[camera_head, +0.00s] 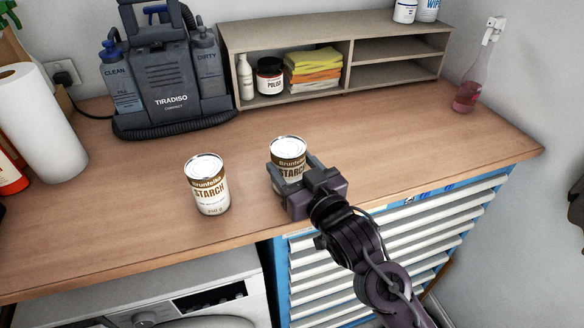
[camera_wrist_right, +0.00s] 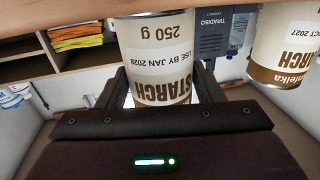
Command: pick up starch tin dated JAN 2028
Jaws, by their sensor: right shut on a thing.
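A white and brown starch tin (camera_head: 288,147) stands upright near the middle of the wooden counter. In the right wrist view, which is upside down, this tin (camera_wrist_right: 155,60) reads USE BY JAN 2028 and 250 g. My right gripper (camera_head: 295,176) is shut on it, with one finger on each side of the tin. The gripper hides the tin's lower part in the head view, and I cannot tell whether its base touches the counter. A second starch tin (camera_head: 208,185) stands upright to the left, apart from the gripper; in the wrist view its label (camera_wrist_right: 285,50) shows OCT 2027. My left gripper is not in view.
A grey cleaning machine (camera_head: 168,75) and an open shelf (camera_head: 345,70) with a polish jar (camera_head: 269,76) and folded cloths (camera_head: 313,66) stand at the back. A paper roll (camera_head: 40,125) is at left, a pink bottle (camera_head: 471,85) at right. The counter (camera_head: 420,130) right of the gripper is clear.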

